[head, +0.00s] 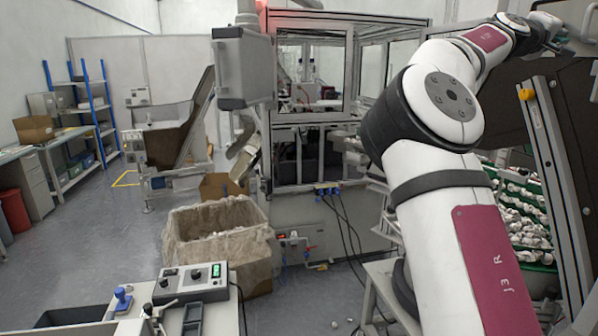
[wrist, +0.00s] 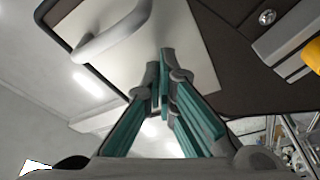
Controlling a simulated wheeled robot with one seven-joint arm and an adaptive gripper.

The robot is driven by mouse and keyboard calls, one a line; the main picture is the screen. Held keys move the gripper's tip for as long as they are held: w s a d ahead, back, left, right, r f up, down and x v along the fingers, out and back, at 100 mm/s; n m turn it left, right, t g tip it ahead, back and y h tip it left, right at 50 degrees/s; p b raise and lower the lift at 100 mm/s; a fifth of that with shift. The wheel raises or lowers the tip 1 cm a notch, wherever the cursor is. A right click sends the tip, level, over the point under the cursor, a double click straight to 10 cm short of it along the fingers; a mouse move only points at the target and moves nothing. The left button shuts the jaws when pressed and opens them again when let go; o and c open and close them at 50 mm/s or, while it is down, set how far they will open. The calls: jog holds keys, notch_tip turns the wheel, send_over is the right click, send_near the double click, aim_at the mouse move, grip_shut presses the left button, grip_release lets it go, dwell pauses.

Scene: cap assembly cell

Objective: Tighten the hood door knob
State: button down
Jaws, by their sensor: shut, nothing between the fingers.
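The yellow-orange knob (head: 526,94) sits on the light metal frame post of the hood door, at the right of the head view. It also shows, cut off, at the right edge of the wrist view (wrist: 312,56). The dark door panel (head: 568,110) stands behind it. My gripper (wrist: 166,62), with green-sided fingers, is shut and empty. It points at a pale plate with a grey handle (wrist: 118,32) above the knob. In the head view my gripper (head: 549,38) is small and partly hidden at the upper right. Contact with the plate cannot be told.
A grey metal bracket with a bolt (wrist: 267,17) lies between the fingers and the knob in the wrist view. A control box (head: 192,280) sits on the front bench. Open floor (head: 90,240) lies at left.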

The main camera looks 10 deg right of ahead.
jog(key=shift+s+d+r, duration=0.1)
jog(key=shift+d+r, duration=0.05)
jog(key=shift+d, duration=0.15)
jog(key=shift+r, duration=0.2)
dwell(0.4)
jog(key=shift+b, duration=1.05)
jog(key=shift+f+b, duration=0.2)
jog(key=shift+b, duration=0.6)
jog(key=shift+f, duration=0.1)
dwell(0.6)
jog(key=shift+s+d+f+b, duration=0.1)
jog(key=shift+s+f+b, duration=0.2)
jog(key=shift+b, duration=0.2)
jog(key=shift+s+a+b, duration=0.1)
jog(key=shift+a+b, duration=1.3)
jog(key=shift+a, duration=1.55)
